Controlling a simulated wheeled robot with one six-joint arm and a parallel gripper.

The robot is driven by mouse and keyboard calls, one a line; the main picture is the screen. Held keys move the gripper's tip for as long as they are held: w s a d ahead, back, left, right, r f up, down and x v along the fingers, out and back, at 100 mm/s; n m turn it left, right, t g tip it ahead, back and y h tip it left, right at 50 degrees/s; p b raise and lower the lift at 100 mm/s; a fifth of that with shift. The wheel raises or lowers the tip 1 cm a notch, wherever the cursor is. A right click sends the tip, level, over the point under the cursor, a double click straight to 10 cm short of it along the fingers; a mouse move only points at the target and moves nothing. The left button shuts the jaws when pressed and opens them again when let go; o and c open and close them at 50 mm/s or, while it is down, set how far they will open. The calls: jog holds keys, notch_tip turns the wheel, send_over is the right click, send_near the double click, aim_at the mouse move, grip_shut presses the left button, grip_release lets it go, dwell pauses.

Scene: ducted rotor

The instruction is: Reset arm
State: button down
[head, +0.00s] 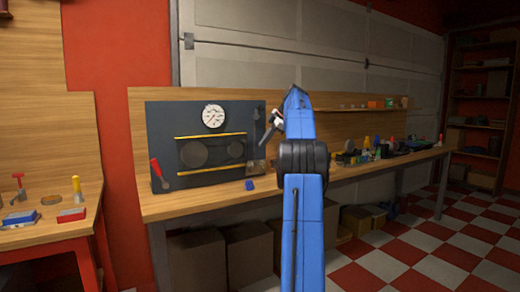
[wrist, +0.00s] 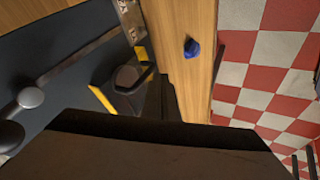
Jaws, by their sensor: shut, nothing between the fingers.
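My blue arm rises through the middle of the head view and bends at a black joint. Its upper end turns left toward the dark panel (head: 215,172). My gripper (head: 261,140) is small and dark there, in front of the panel's right edge, with its fingers shut and empty. In the wrist view, the dark gripper body fills the bottom and the fingers (wrist: 160,98) point up between the panel (wrist: 60,55) and the wooden bench top. I cannot tell how far the fingers are from the panel.
A small blue object (head: 250,184) lies on the workbench (head: 190,205); it also shows in the wrist view (wrist: 192,48). A red-handled tool (head: 159,174) and a round white gauge (head: 213,116) are on the panel. Several items crowd the bench's right. Boxes (head: 197,260) stand underneath. Checkered floor is open at right.

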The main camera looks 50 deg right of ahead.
jog(key=shift+d+v, duration=0.2)
jog(key=shift+v, duration=0.65)
jog(key=shift+d+v, duration=0.15)
jog(key=shift+v, duration=0.7)
jog(key=shift+d+v, duration=0.2)
jog(key=shift+v, duration=0.65)
jog(key=shift+w, duration=0.15)
jog(key=a+m+g, duration=0.1)
jog(key=a+m, duration=0.3)
jog(key=a, duration=1.8)
jog(key=s+a+f+m+g, duration=0.15)
jog(key=s+a, duration=0.25)
jog(key=a, duration=0.5)
jog(key=s+a+f+m+t, duration=0.1)
jog(key=s+a+f, duration=0.25)
jog(key=a, duration=0.55)
jog(key=s+a+f+m+h, duration=0.1)
jog(key=s+a+f+m, duration=0.2)
jog(key=s+a+f, duration=0.85)
jog(key=s+a+f+m, duration=0.1)
jog(key=s+a+f, duration=0.2)
jog(key=s+f, duration=0.5)
jog(key=s+a+f+m, duration=0.1)
jog(key=s+a+f, duration=0.2)
jog(key=s+f, duration=0.5)
jog(key=s, duration=0.2)
jog(key=shift+s+a+f+g+h, duration=0.3)
jog(key=shift+a+g+h, duration=0.05)
jog(key=shift+a+h, duration=0.05)
